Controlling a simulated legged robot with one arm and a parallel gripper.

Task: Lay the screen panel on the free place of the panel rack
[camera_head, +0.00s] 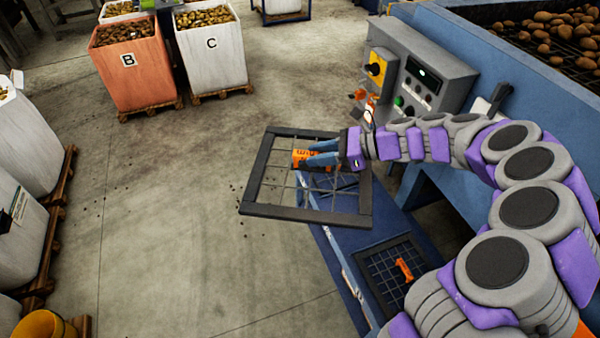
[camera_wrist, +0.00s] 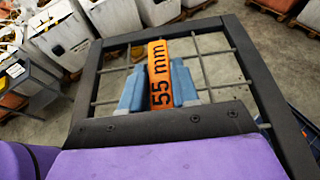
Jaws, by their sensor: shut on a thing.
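The screen panel (camera_head: 300,214) is a dark square frame with a wire grid, held up in the air near the middle of the head view. My gripper (camera_head: 322,160) is shut on its orange handle (camera_head: 302,158). In the wrist view the blue fingers (camera_wrist: 160,88) clasp the handle, marked "55 mm" (camera_wrist: 160,72), and the panel's dark frame (camera_wrist: 110,128) surrounds them. The blue panel rack (camera_head: 352,238) lies below and to the right, partly hidden by the held panel. Another panel (camera_head: 380,274) with an orange handle (camera_head: 404,269) lies in the rack's near part.
Potatoes (camera_head: 555,40) lie on the machine at upper right. Crates B (camera_head: 135,75) and C (camera_head: 212,55) stand at the back. The concrete floor left of the panel is clear.

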